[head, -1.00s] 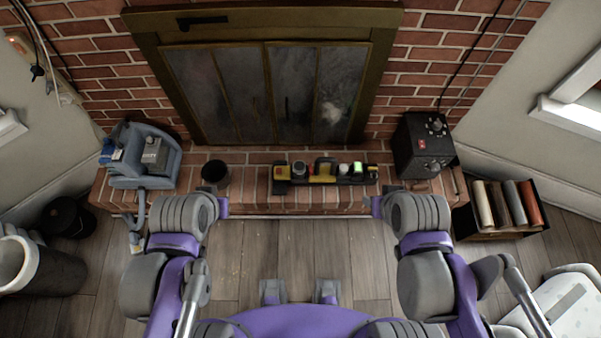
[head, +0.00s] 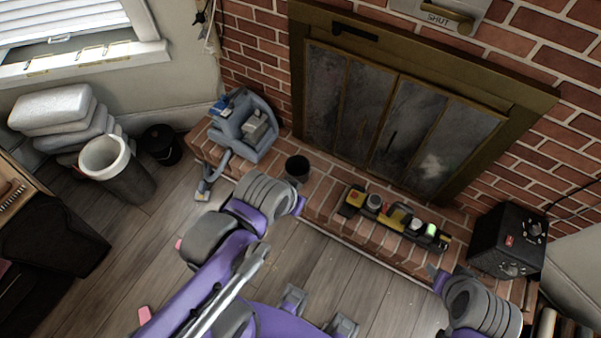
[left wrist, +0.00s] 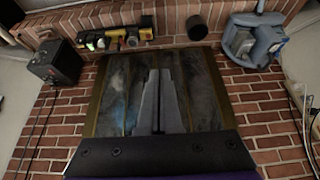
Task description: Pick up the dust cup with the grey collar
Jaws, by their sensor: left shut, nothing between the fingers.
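A low yellow-and-black holder (head: 350,208) on the brick hearth carries several small cups, also seen in the left wrist view (left wrist: 90,42). One has a pale grey top (head: 375,201) and may be the dust cup with the grey collar; it is too small to be sure. My left gripper (left wrist: 159,74) is shut and empty in the left wrist view, its fingers apart from the cups. In the head view its end (head: 299,206) is in front of the hearth, left of the holder. My right gripper (head: 437,276) is at the lower right; its fingers are unclear.
A dark pot (head: 297,168) and a blue-grey machine (head: 246,126) stand left of the holder, a black box (head: 508,240) right of it. The fireplace doors (head: 388,112) rise behind. A tall bin (head: 125,175) stands at left. Floor before the hearth is clear.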

